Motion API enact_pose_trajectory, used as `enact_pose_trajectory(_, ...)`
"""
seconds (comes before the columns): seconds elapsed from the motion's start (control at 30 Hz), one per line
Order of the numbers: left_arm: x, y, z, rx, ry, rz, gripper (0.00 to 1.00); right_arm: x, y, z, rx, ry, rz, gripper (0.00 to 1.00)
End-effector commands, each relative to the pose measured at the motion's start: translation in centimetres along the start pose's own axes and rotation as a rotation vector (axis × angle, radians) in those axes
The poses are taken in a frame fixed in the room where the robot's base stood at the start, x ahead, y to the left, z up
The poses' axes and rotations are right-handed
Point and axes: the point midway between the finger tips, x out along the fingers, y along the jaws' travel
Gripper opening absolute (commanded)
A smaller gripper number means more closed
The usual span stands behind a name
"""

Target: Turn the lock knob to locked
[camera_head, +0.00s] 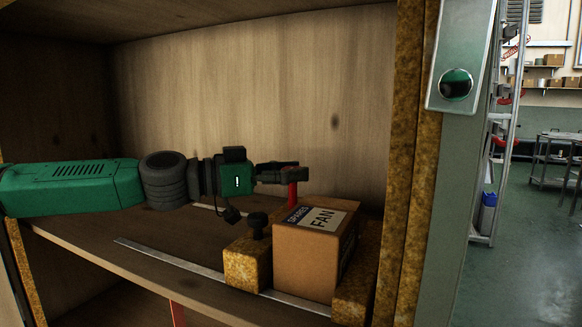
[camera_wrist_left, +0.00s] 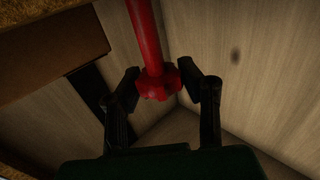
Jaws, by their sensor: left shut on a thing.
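A red lobed knob (camera_wrist_left: 158,84) on a red rod shows between the two dark fingers of my left gripper (camera_wrist_left: 160,82) in the left wrist view. In the head view my left gripper (camera_head: 294,172) reaches in from the left inside the wooden cabinet and is shut on this knob. The red rod (camera_head: 292,192) shows just below the fingers, behind a cardboard box. A black knob (camera_head: 258,221) stands on a wooden block in front, apart from the gripper. No lock marking is visible on either knob. My right gripper is not in view.
The cardboard box (camera_head: 307,252) labelled FAN sits between wooden blocks on the shelf, close below my left gripper. A metal strip (camera_head: 185,266) runs along the shelf. The cabinet's right post (camera_head: 405,160) bounds the space. The shelf's left part is clear.

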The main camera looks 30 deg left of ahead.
Motion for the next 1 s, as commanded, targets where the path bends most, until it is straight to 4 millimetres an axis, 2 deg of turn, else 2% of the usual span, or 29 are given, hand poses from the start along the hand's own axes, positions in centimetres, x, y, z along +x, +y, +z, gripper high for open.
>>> enact_pose_trajectory(0.03,-0.04,-0.22,-0.60,0.007,0.006,-0.025,0.04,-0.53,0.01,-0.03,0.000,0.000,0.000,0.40)
enact_pose_trajectory(0.2,-0.05,-0.32,-0.46,0.005,0.007,-0.066,0.03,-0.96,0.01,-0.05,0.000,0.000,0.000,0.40)
enact_pose_trajectory(0.67,-0.11,-0.47,-0.30,0.005,0.008,-0.081,0.03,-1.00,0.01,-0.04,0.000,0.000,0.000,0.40)
enact_pose_trajectory(0.7,-0.11,-0.47,-0.30,0.005,0.008,-0.081,0.42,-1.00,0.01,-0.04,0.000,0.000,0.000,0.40)
enact_pose_trajectory(0.73,-0.11,-0.47,-0.29,0.005,0.008,-0.081,0.53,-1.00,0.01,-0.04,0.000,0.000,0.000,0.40)
enact_pose_trajectory(0.77,-0.11,-0.45,-0.27,0.005,0.008,-0.081,0.56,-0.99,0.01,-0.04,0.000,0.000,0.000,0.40)
enact_pose_trajectory(1.0,-0.09,-0.25,-0.13,0.003,0.004,-0.076,0.56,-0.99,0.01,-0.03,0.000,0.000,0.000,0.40)
